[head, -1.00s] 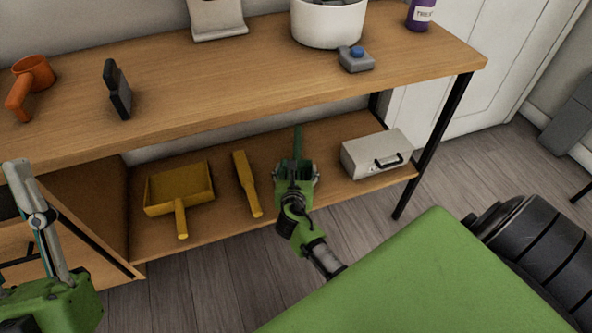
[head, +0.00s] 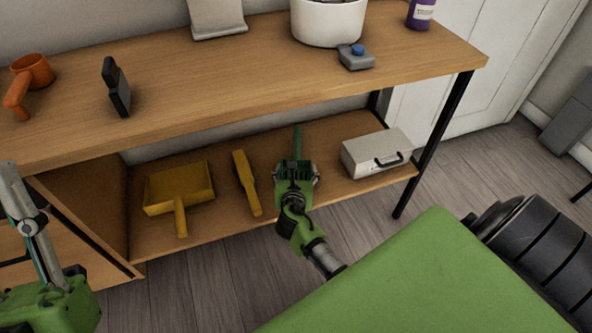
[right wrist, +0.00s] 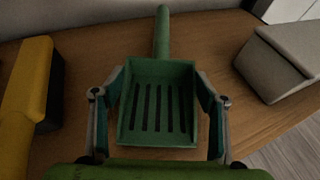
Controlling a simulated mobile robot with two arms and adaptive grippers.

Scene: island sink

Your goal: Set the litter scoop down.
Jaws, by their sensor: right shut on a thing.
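The litter scoop is green with a slotted pan and a straight handle. In the right wrist view the scoop (right wrist: 158,122) sits between the fingers of my right gripper (right wrist: 160,115), which is shut on its pan. In the head view the scoop's handle (head: 297,142) points to the back of the lower shelf (head: 215,228), and my right gripper (head: 296,176) hides most of the pan. Whether the scoop touches the shelf I cannot tell. Part of my left gripper (head: 30,225) shows at the left edge, away from the shelf; its opening is not clear.
On the lower shelf are a yellow dustpan (head: 180,190), a yellow brush (head: 246,183) left of the scoop, and a light grey box (head: 376,153) with a dark handle to its right. The upper tabletop (head: 220,80) overhangs the shelf. A black leg (head: 432,150) stands at the right.

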